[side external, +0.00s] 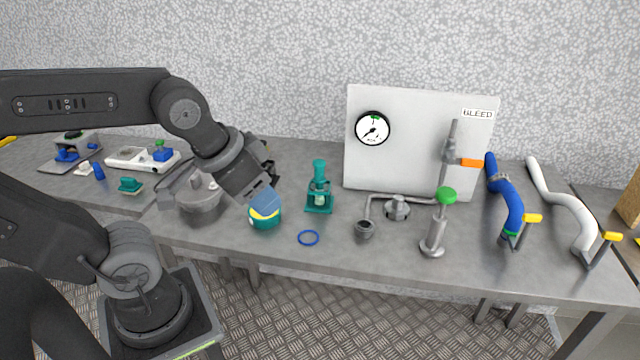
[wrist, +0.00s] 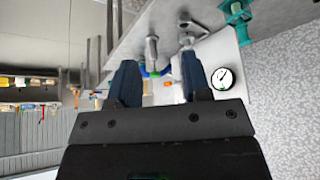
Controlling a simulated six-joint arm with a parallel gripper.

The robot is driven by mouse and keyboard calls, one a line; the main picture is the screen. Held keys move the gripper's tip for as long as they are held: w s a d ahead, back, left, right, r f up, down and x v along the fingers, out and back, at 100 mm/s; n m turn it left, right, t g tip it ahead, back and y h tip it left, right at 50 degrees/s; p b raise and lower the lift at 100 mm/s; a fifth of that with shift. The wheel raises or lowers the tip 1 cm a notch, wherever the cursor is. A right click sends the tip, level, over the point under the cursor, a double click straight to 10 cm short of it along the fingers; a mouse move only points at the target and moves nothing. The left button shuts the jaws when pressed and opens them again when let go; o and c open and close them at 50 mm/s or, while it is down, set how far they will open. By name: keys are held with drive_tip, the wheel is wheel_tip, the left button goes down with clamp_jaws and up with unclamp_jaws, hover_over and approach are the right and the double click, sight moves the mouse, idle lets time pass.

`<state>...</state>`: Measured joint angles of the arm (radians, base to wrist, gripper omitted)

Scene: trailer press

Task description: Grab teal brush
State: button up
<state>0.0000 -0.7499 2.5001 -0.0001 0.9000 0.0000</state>
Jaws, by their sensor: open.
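A small teal brush (side external: 130,185) with a pale underside appears to lie on the left part of the grey workbench in the side view. My gripper (side external: 266,200) is well to the right of it, above the bench front, with its blue fingers over a round teal and yellow object (side external: 264,218). I cannot tell whether they touch it. In the wrist view my gripper (wrist: 160,78) has its two fingers apart with nothing between them. I cannot make out the brush in the wrist view.
A metal pot (side external: 199,195) stands left, partly behind my arm.

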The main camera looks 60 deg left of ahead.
drive_tip(key=o, duration=0.3)
drive_tip(key=shift+o, duration=0.2)
drive_tip(key=n+g+y, duration=0.1)
drive_tip(key=n+y, duration=0.4)
drive_tip(key=n, duration=0.4)
approach(316, 166)
drive_tip(key=x, duration=0.7)
drive_tip(key=shift+w+a+f, duration=0.1)
drive_tip(key=shift+f, duration=0.05)
drive_tip(key=shift+d+x, duration=0.15)
drive_tip(key=shift+x, duration=1.3)
drive_tip(key=shift+d+x, duration=0.15)
drive_tip(key=shift+x, duration=1.3)
